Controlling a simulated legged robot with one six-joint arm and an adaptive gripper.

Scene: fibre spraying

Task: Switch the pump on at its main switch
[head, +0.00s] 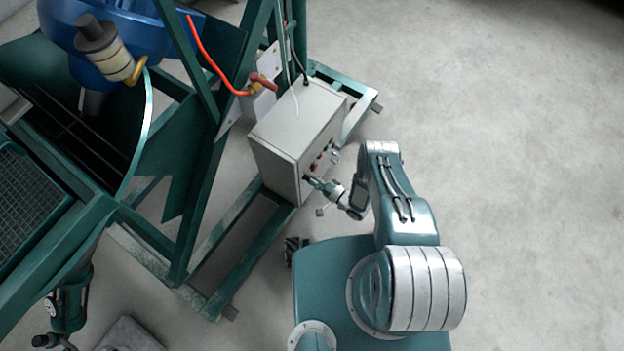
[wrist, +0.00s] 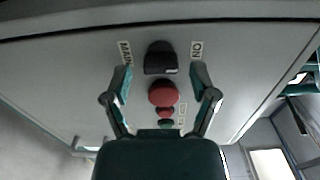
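The pump's main switch (wrist: 160,57) is a black knob on the grey control box's panel, between labels reading "MAIN" and "ON". In the wrist view my gripper (wrist: 161,72) is open, with one finger on each side of the column of controls. Its fingertips lie just short of the knob in the picture; I cannot tell whether they touch the panel. In the head view the box (head: 285,133) stands on the green frame, and my gripper (head: 308,180) is at its front face. The knob is hidden there.
A red button (wrist: 163,94) sits beside the knob between my fingers, with smaller controls beyond it. Bare floor (head: 510,150) lies to the right.

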